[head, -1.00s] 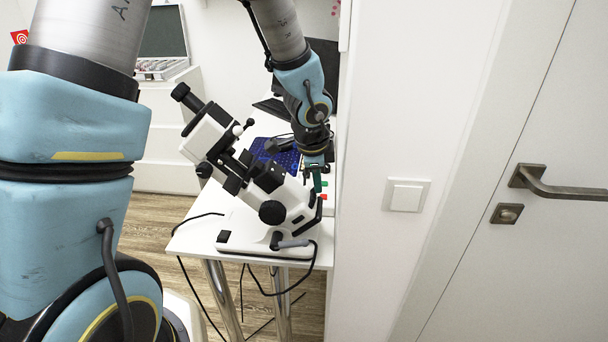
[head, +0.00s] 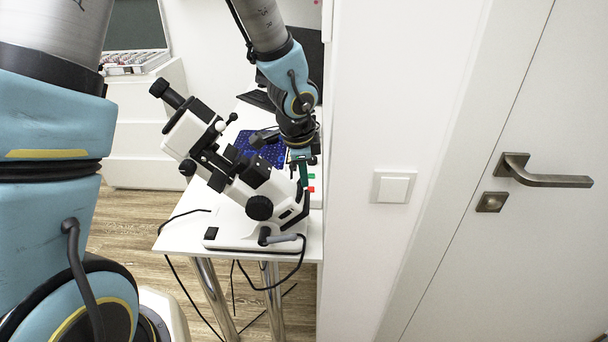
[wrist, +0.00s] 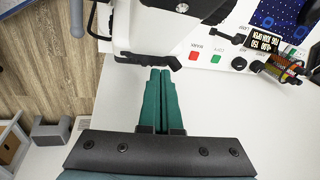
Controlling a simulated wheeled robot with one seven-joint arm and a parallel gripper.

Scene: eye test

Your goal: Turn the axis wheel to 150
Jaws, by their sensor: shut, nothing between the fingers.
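My gripper (wrist: 160,74) points at the table with its two green fingers together and nothing between them. In the head view my gripper (head: 303,178) is low behind the white slit-lamp-like instrument (head: 232,175), partly hidden by it. In the wrist view a white control panel (wrist: 228,42) lies above and right of the fingertips, apart from them. It bears a red button (wrist: 194,56), a green button (wrist: 215,58), black round knobs (wrist: 239,64) and a small dark display (wrist: 264,40) with tiny yellow text. I cannot tell which part is the axis wheel.
The instrument's white body (wrist: 170,30) is close above my fingertips in the wrist view. A multicoloured striped item (wrist: 285,68) is beside the knobs. A blue patterned mat (head: 262,150) lies on the table (head: 180,238). A wall with a switch (head: 393,187) stands right.

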